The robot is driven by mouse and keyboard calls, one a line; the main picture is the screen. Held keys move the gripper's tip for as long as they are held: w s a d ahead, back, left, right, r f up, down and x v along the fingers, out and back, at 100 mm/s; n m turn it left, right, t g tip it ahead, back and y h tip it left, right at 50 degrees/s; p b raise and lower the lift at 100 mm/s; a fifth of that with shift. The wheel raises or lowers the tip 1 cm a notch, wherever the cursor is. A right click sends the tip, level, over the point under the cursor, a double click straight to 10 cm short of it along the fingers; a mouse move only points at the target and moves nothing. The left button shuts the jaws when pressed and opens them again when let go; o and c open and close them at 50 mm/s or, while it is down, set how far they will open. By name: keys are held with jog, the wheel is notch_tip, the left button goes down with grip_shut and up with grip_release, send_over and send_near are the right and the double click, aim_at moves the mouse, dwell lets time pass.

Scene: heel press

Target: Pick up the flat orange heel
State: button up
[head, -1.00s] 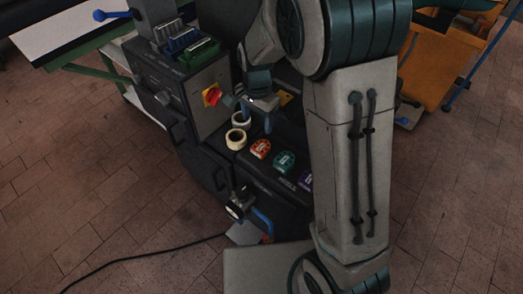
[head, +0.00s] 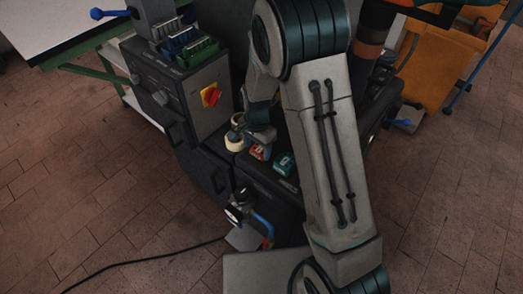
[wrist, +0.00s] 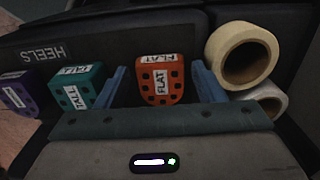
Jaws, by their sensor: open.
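The flat orange heel (wrist: 160,82) is a small block with dark holes and white FLAT labels. In the wrist view it stands between the two blue fingers of my gripper (wrist: 160,70), which is open, with a gap on each side of the heel. In the head view the orange heel (head: 256,153) is partly covered by my gripper (head: 262,138), low at the machine's shelf. A teal heel labelled TALL (wrist: 78,87) stands just left of the left finger in the wrist view; it also shows in the head view (head: 284,164).
A cream tape roll (wrist: 241,54) and a whiter roll (wrist: 267,98) lie close right of the right finger. A purple heel (wrist: 17,96) stands at the far left, by the HEELS lettering. The machine's control box with a red knob (head: 210,96) rises behind the shelf.

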jog(key=shift+f, duration=0.65)
jog(key=c, duration=0.8)
jog(key=shift+o, duration=0.2)
